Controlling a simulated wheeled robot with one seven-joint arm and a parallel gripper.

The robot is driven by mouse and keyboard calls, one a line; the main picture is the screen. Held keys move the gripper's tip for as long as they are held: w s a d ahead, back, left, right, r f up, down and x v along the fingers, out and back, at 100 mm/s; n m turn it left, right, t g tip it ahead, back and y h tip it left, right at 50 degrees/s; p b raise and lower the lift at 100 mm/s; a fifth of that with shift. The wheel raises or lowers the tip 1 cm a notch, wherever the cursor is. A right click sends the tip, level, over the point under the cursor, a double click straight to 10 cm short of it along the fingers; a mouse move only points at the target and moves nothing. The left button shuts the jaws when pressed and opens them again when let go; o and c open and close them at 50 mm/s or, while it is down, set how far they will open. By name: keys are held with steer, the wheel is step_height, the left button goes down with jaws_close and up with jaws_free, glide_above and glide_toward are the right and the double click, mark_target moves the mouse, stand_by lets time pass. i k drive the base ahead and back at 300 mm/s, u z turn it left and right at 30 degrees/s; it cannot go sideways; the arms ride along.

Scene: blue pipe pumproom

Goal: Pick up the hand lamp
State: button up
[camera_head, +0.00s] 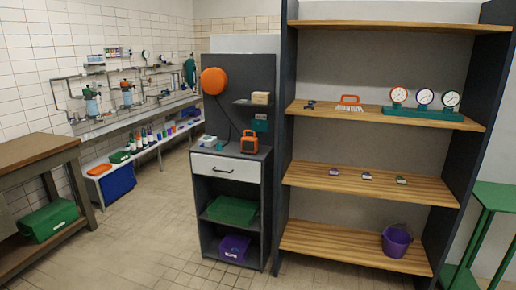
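An orange and dark boxy object with a top handle, seemingly the hand lamp (250,141), stands upright on the counter of the dark grey cabinet (202,190). A thin dark cable seems to run from the round orange reel (214,81) on the back panel down towards it. It is small in the view, so its details are hard to make out. My gripper is not in view.
The lamp's counter also holds a small pale-blue item (208,142). A wooden-shelved rack (370,185) stands close on the right, with gauges (424,97) and a purple bucket (396,241). A workbench (38,155) is at left. The tiled floor (155,220) between is clear.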

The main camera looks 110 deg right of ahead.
mark_target(249, 145)
steer(key=z, duration=3.65)
steer(key=k, duration=1)
steer(key=z, duration=0.6)
steer(key=i, duration=2)
steer(key=u, duration=0.25)
steer(key=i, duration=1)
steer(key=u, duration=1.55)
steer(key=i, duration=0.9)
steer(key=u, duration=0.85)
